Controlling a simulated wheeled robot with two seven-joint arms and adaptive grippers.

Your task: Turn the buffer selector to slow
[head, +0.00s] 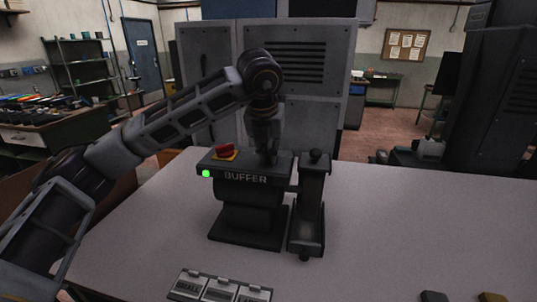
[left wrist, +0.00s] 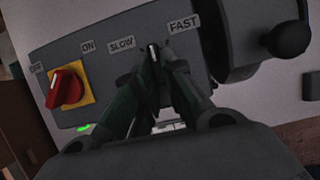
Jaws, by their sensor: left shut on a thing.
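The buffer (head: 245,178) is a dark machine on the table, with a grey top panel and a lit green light (head: 206,173). My left gripper (head: 267,157) reaches down onto the panel from above. In the left wrist view its fingers (left wrist: 153,75) are shut on the dark selector knob (left wrist: 153,50), between the labels SLOW (left wrist: 121,43) and FAST (left wrist: 183,25). The knob's pale pointer line shows between these labels; the fingers hide most of the knob. A red switch (left wrist: 66,88) on a yellow plate sits by OFF and ON. My right gripper is not in view.
A dark upright part with a round knob (head: 315,156) stands at the buffer's right side. A labelled tray (head: 218,287) lies at the table's front, and small blocks (head: 434,296) lie at front right. A grey cabinet (head: 210,75) stands behind.

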